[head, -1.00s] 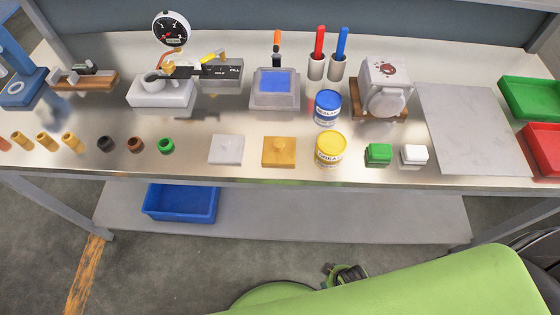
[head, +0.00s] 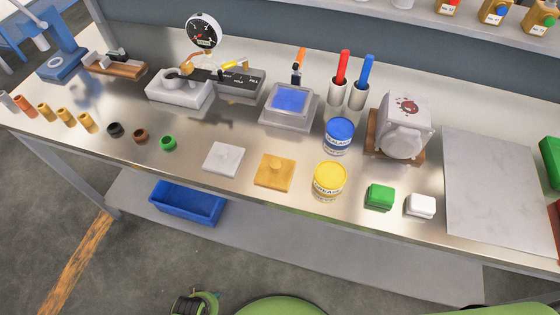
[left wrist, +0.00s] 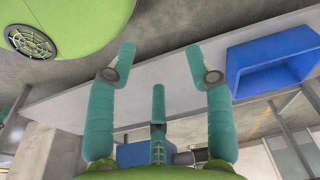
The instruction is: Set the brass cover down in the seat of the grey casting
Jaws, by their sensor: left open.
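Nothing rests on that face. My left gripper (left wrist: 160,52) shows in the left wrist view with its teal fingers spread and nothing between them. It is away from the cover, near the lower shelf.
A similar pale grey cover (head: 223,158) lies left of the brass one, and a yellow tin (head: 329,180) stands to its right. A blue tin (head: 339,136) stands right of the casting. A blue bin (head: 187,204) sits on the lower shelf (head: 300,243).

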